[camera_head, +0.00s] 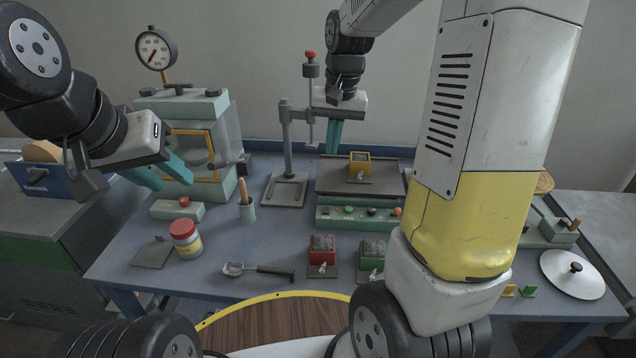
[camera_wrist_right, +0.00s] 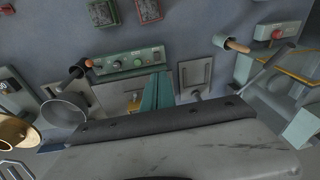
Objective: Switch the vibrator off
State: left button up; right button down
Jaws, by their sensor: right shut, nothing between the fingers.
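The vibrator is a dark flat table (camera_head: 330,176) with a green control box (camera_head: 355,218) along its front. The box carries a row of knobs and buttons, including a green one (camera_head: 349,209) and an orange-red one (camera_head: 397,211). A yellow mould (camera_head: 360,165) stands on the table. The box also shows in the right wrist view (camera_wrist_right: 128,62). My right gripper (camera_head: 333,138) is shut and empty, pointing down over the vibrator's back left, behind the box. Its teal fingers (camera_wrist_right: 157,92) stand beside the mould (camera_wrist_right: 133,104) in the wrist view. My left gripper (camera_head: 162,174) is open and empty near the press.
A stand with a rod (camera_head: 286,150) is left of the vibrator. A press with a gauge (camera_head: 185,110) stands at back left.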

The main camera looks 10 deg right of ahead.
jog(key=g, duration=0.2)
send_over(328, 207)
notch_tip(328, 207, down, 7)
jog(key=shift+w+m+h, duration=0.15)
jog(key=shift+m+h, duration=0.25)
jog(key=shift+f, duration=0.1)
notch_tip(328, 207, down, 14)
jog(key=shift+r, duration=0.1)
dwell(0.3)
jog(key=shift+s+a+r, duration=0.1)
jog(key=shift+s+a, duration=0.1)
jog(key=shift+s, duration=0.55)
